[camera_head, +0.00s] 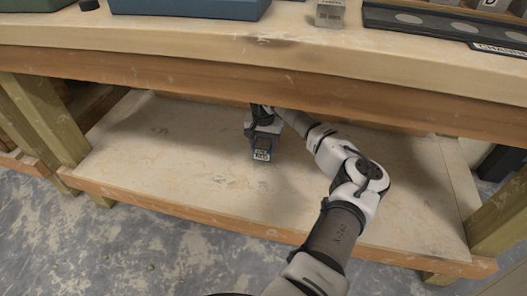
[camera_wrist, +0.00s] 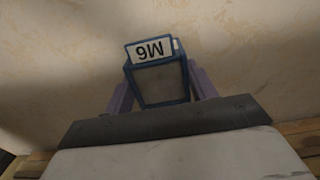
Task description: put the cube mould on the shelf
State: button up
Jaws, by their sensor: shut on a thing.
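The cube mould is a small blue-edged block with a grey face and a white label that seems to read M6. It shows in the head view (camera_head: 261,148) under the bench top, over the lower shelf (camera_head: 180,165), and in the wrist view (camera_wrist: 161,84). My gripper (camera_head: 262,133) reaches in beneath the bench top and is shut on the mould. In the wrist view, its purple fingers (camera_wrist: 163,92) stand on both sides of the mould. I cannot tell whether the mould touches the shelf board or hangs just above it.
The bench top's front edge (camera_head: 250,75) hangs over the shelf and hides its back part. Wooden legs (camera_head: 45,120) stand at both ends. The shelf board is bare around the mould. On the bench top are a blue box (camera_head: 190,9) and a small grey block (camera_head: 329,14).

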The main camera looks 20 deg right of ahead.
aim_at(263, 144)
jog(key=shift+f, duration=1.15)
jog(key=shift+f, duration=0.15)
jog(key=o, duration=1.2)
jog(key=shift+o, duration=0.2)
notch_tip(263, 144, up, 8)
jog(key=shift+f+p, duration=0.1)
jog(key=shift+p, duration=0.9)
